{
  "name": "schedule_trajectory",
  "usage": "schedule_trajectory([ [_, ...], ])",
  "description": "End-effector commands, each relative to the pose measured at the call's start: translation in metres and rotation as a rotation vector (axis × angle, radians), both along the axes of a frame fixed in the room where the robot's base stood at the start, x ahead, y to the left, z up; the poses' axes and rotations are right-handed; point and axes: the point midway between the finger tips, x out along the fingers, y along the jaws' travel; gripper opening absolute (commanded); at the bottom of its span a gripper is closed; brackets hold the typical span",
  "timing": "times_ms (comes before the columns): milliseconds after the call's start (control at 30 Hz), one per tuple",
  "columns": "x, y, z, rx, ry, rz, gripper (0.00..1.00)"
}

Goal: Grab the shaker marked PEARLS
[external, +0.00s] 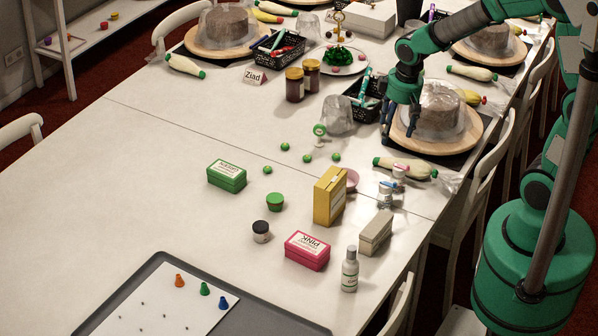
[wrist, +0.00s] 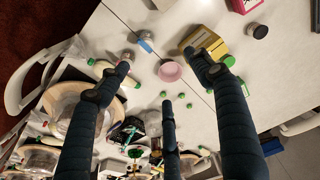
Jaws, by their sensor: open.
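Two small clear shakers stand near the table's right edge in the external view. One shaker has a reddish mark on top (external: 399,171); the other, just in front of it, has a bluish-white label (external: 386,196). In the wrist view a shaker with a blue label (wrist: 146,44) and another small shaker (wrist: 127,57) show past my fingers. I cannot read PEARLS on either one. My gripper (external: 400,128) is open and empty, fingers pointing down beside the cake turntable, behind the shakers. Its spread fingers (wrist: 165,78) also show in the wrist view.
A pink bowl (external: 351,182) and a tall yellow box (external: 329,196) stand left of the shakers. A piping bag (external: 405,167) lies close behind them. A covered cake (external: 441,108) and a black basket (external: 366,109) flank my gripper.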

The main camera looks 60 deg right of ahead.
Motion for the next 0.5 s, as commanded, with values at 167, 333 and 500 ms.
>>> schedule_trajectory([
  [167,0.017,-0.019,-0.057,0.007,0.064,-0.003,0.66],
  [333,0.024,-0.034,-0.109,0.016,0.115,-0.002,0.66],
  [500,0.025,-0.044,-0.147,0.023,0.147,-0.001,0.66],
])
